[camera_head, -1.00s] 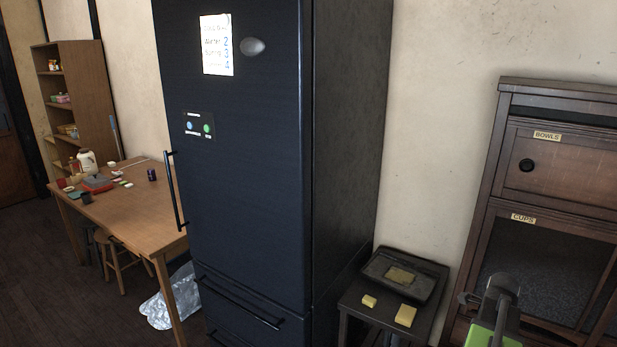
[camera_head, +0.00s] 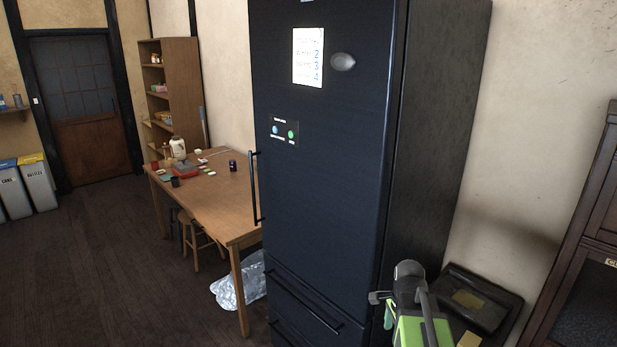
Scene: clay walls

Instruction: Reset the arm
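My gripper (camera_head: 380,297) shows at the lower right of the head view, at the end of my green and grey arm. It is in front of the lower right part of the dark fridge and left of the small dark stand. The fingers are small and partly hidden by the arm, so I cannot tell whether they are open or shut. I see nothing clearly held.
A tall dark fridge (camera_head: 320,190) fills the middle. A dark tray (camera_head: 482,300) sits on the stand at the lower right, beside a wooden cabinet (camera_head: 575,270). A wooden table (camera_head: 215,205) with small items stands left. Open floor (camera_head: 100,260) lies at the left.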

